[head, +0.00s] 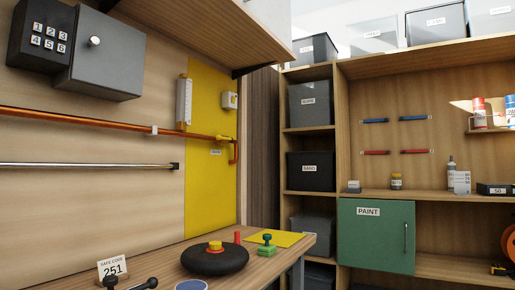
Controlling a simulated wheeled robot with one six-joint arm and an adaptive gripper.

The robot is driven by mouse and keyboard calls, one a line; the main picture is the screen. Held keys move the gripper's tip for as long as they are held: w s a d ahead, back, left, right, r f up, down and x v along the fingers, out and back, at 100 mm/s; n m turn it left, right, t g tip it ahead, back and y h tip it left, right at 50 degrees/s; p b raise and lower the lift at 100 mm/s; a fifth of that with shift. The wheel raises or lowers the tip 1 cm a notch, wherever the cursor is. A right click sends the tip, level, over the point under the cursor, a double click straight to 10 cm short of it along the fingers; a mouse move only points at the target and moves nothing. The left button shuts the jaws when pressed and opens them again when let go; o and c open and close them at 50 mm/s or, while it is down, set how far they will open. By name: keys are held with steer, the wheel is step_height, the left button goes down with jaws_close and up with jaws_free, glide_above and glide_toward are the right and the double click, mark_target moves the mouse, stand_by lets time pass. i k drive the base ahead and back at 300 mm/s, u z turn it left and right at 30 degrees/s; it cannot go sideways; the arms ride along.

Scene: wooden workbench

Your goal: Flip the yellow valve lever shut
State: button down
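The small yellow valve lever (224,138) shows near the right end of the orange-copper pipe (90,122) on the left wall. It looks to lie roughly along the pipe, just before the pipe bends down, but it is small and its exact angle is hard to tell. Behind it is a yellow wall panel (205,195) with a small label (216,152) below the valve. My gripper is not clearly seen in this view, so its place relative to the lever does not show.
A white gauge-like strip (184,102) and a small white box (229,100) are near the pipe. A metal rail (80,165) runs below. The bench holds a black round object (215,259), a green stamp-like piece (267,244) and a code card (112,268). A shelf (205,32) overhangs.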

mark_target(218, 137)
steer(key=z, duration=0.25)
steer(key=i, duration=1)
steer(key=u, duration=0.35)
